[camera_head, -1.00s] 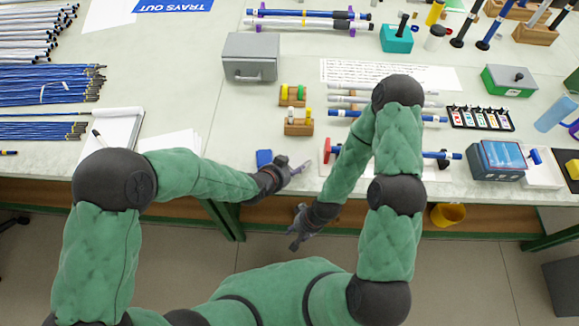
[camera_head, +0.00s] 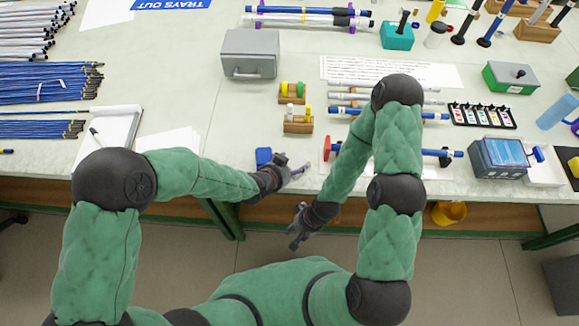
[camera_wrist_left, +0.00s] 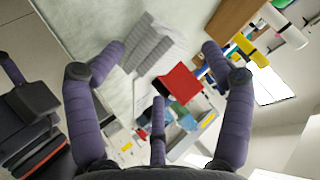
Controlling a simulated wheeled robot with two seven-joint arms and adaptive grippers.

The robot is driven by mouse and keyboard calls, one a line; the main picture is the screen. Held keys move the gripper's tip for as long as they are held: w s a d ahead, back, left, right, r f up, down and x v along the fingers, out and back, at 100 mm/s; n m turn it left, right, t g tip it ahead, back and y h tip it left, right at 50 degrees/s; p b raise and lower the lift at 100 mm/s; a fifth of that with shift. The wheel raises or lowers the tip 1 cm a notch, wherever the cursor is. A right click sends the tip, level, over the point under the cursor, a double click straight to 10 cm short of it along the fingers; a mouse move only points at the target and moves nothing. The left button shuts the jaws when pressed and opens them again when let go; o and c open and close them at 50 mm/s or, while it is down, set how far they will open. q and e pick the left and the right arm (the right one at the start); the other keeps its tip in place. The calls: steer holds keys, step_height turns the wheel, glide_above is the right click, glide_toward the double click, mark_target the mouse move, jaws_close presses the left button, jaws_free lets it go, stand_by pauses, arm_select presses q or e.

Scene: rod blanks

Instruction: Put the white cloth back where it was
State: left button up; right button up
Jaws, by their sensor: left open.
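A pale, striped, folded stack, which looks like the white cloth (camera_wrist_left: 153,45), lies on the bench top in the left wrist view. It is ahead of my left gripper (camera_head: 298,168), between its spread fingers in the picture. I see no contact. My left gripper is open and empty at the bench's front edge. My right gripper (camera_head: 297,228) hangs in front of the bench edge, its fingers apart and nothing visible in them.
A blue block (camera_head: 263,156) lies beside my left gripper. A red end piece (camera_head: 327,148) and a rod lie behind my right forearm. Small wooden holders (camera_head: 298,124) and a grey box (camera_head: 250,55) stand farther back.

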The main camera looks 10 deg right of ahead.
arm_select(q)
steer(key=shift+r+p, duration=0.4)
steer(key=p+v, duration=0.3)
steer(key=v, duration=0.9)
steer(key=s+a+f+n+g+y, duration=0.1)
steer(key=s+a+f+n+g, duration=0.2)
steer(key=a+f+n, duration=0.4)
steer(key=s+a+f+n+g+y, duration=0.2)
steer(key=s+a+f+n, duration=0.4)
steer(key=f+n, duration=0.4)
steer(key=shift+s+a+f+n+g, duration=0.35)
steer(key=shift+a+f+g, duration=0.2)
steer(key=shift+f, duration=1.7)
steer(key=shift+w, duration=0.1)
